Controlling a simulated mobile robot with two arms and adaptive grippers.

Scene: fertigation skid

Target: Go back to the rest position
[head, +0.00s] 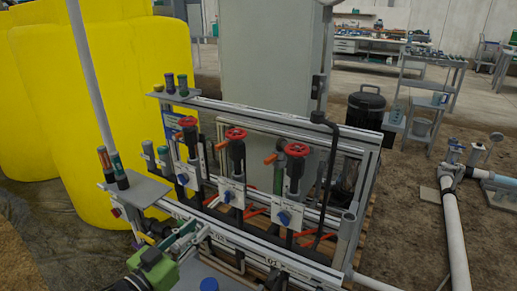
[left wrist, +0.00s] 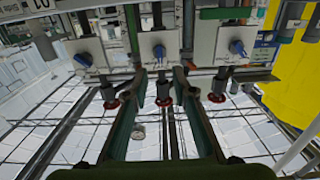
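My left gripper (head: 192,232) is low at the left front of the skid in the head view, with its green wrist behind it. In the left wrist view its two dark green fingers (left wrist: 157,86) stand apart, with nothing held between them. That view is upside down. Three valves with red handwheels stand in a row on the skid: left (head: 187,121), middle (head: 236,133) and right (head: 297,149). The middle handwheel (left wrist: 163,102) appears between the fingers, beyond the tips. I cannot make out my right gripper.
The skid's grey front rail (head: 250,243) runs close to my left gripper. Blue knobs (head: 284,218) on white plates sit below the valves. A small shelf (head: 135,192) holds bottles at the left. A yellow tank (head: 130,70) stands behind. White pipe (head: 455,235) crosses the floor at the right.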

